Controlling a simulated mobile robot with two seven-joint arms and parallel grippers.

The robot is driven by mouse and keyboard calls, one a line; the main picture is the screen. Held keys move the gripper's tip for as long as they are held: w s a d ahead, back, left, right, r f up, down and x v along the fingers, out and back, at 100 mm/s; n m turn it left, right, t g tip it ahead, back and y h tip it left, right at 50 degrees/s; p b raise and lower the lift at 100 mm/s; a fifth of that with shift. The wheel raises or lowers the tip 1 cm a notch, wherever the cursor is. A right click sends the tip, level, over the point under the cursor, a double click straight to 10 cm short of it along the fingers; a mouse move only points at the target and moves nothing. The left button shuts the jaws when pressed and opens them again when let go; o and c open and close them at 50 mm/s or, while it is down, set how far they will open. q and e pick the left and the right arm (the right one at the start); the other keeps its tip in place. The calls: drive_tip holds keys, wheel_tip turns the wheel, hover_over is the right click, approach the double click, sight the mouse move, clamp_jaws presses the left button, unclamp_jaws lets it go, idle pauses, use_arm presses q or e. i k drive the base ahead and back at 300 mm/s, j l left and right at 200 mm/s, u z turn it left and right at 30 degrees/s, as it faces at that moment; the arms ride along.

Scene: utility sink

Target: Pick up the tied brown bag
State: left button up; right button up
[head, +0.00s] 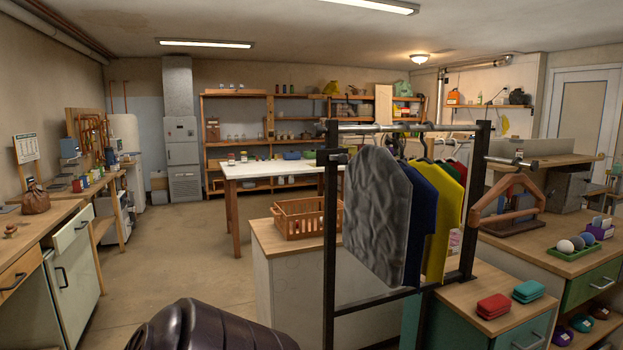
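The tied brown bag (36,199) sits upright on the wooden counter (62,213) at the far left. It is small in the head view, with a round, full body and a gathered, narrower top. Nothing covers it. Neither of my grippers shows in the head view, so I cannot see where they are relative to the bag.
A clothes rack (329,230) with hanging garments stands close in front, right of centre. Behind it are an orange basket (297,228) on a cabinet and a white-topped table (270,168). Open floor (185,240) lies between the left counter and the cabinet.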

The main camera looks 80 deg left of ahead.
sight(35, 201)
drive_tip(key=u, duration=4.1)
drive_tip(key=i+l+z, duration=0.25)
drive_tip(key=i, duration=0.35)
drive_tip(key=i+z, duration=0.25)
drive_tip(key=i, duration=0.3)
drive_tip(key=i+z, duration=0.1)
drive_tip(key=i, duration=1.25)
drive_tip(key=i+u, duration=0.2)
drive_tip(key=i, duration=0.4)
drive_tip(key=i+l+u, duration=0.15)
drive_tip(key=i, duration=0.45)
drive_tip(key=i+l+u, duration=0.2)
drive_tip(key=i+u, duration=0.25)
drive_tip(key=i+l+u, duration=0.25)
drive_tip(key=u, duration=0.25)
